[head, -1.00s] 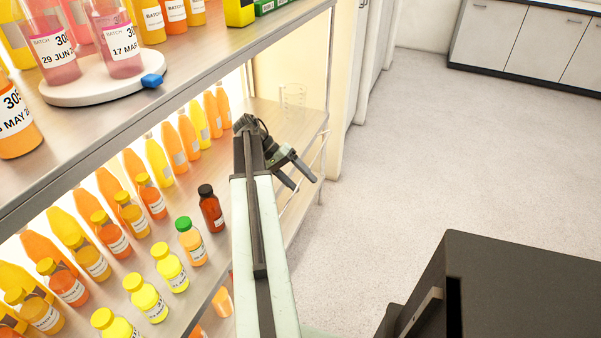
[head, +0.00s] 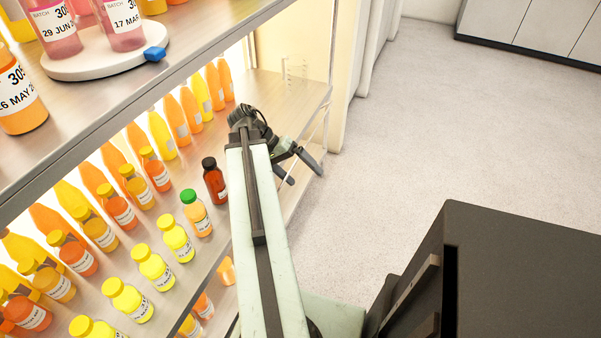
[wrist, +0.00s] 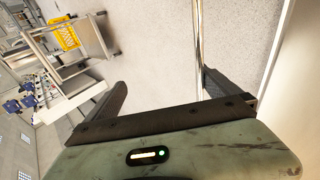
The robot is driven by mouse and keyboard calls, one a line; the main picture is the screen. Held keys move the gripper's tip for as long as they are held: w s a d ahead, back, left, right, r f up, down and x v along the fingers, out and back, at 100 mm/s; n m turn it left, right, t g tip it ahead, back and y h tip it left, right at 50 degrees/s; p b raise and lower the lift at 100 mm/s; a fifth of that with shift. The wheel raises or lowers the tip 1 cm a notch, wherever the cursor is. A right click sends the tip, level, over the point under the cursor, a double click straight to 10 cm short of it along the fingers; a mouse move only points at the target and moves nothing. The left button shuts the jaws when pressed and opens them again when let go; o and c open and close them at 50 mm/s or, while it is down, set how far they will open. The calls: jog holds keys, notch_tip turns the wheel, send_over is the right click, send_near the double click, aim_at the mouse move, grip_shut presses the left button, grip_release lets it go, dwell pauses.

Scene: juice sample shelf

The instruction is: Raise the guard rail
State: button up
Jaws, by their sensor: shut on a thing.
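The guard rail is a thin pale metal bar along the front edge of the lower shelf in the head view, largely hidden behind my arm and gripper. In the wrist view the guard rail (wrist: 198,45) is a slim bar running up the picture, against the inner side of the right finger. My gripper (head: 304,174) is at the far end of the shelf front, its fingers pointing outward over the floor. In the wrist view my gripper (wrist: 165,82) has its fingers apart, with the rail at the right one. The exact contact is hard to see.
Several juice bottles (head: 175,238) stand on the lower shelf (head: 262,92), left of my arm. A dark bottle (head: 214,182) stands close to the arm. An upper shelf holds a white round stand (head: 105,66). Open floor (head: 400,130) lies to the right.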

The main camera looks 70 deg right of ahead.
notch_tip(320, 180, up, 6)
jog(key=w+p, duration=0.2)
jog(key=p, duration=0.3)
jog(key=shift+r+p, duration=0.25)
jog(key=shift+p, duration=0.1)
jog(key=shift+w+a+r+p, duration=0.1)
jog(key=shift+w+r+p, duration=0.1)
jog(key=shift+r+p, duration=0.25)
jog(key=shift+w+r+p, duration=0.2)
jog(key=shift+r+p, duration=0.15)
jog(key=shift+r, duration=0.2)
jog(key=c, duration=0.8)
jog(key=shift+w, duration=0.25)
jog(key=shift+f, duration=0.15)
